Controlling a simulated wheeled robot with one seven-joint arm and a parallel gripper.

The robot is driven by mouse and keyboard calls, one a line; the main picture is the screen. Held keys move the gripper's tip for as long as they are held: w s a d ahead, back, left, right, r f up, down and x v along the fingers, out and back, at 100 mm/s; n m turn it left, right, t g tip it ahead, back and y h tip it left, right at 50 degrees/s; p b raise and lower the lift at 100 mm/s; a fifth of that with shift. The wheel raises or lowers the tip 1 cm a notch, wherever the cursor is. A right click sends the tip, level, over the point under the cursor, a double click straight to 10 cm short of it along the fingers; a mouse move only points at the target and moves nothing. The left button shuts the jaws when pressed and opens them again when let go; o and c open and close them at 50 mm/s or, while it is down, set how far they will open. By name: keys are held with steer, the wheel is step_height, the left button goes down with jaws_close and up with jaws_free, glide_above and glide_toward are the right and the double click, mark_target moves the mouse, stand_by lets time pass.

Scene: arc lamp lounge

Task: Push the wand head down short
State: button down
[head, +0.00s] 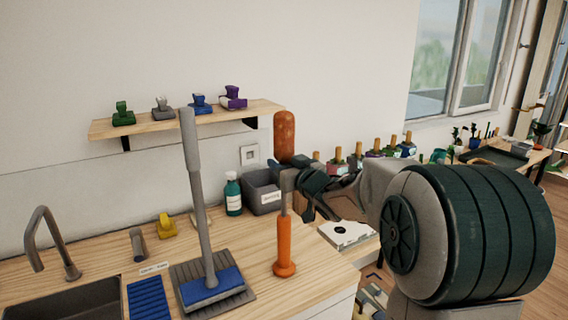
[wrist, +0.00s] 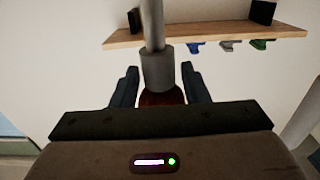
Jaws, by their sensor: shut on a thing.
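The wand stands upright on the wooden counter in the head view. It has an orange lower handle (head: 284,245), a thin grey rod and a rounded brown head (head: 284,138) on top. My gripper (head: 291,182) reaches in from the right and is shut on the wand just below the brown head. In the wrist view, which is upside down, a grey collar (wrist: 157,68) and part of the brown head (wrist: 160,97) show between my fingers (wrist: 160,88). The fingers hide part of the collar area in the head view.
A grey-handled tool with a blue pad (head: 212,284) stands on a grey mat (head: 184,271) left of the wand. A green bottle (head: 233,197) and grey bin (head: 263,191) stand behind. The wall shelf (head: 160,125) carries several stamps. A sink (head: 75,302) is at left.

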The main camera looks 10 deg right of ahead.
mark_target(285, 216)
steer(key=c, duration=2.2)
jaws_free()
step_height(285, 216, down, 13)
steer(key=b, duration=0.9)
steer(key=shift+f+b, duration=0.15)
steer(key=shift+b, duration=0.25)
steer(key=shift+s+f, duration=0.1)
steer(key=shift+f, duration=0.1)
steer(key=c, duration=1.2)
jaws_free()
steer(key=shift+f, duration=0.1)
steer(key=shift+o, duration=0.2)
steer(key=shift+r, duration=0.2)
steer(key=v, duration=1.3)
steer(key=shift+s, duration=0.2)
steer(key=shift+d, duration=0.2)
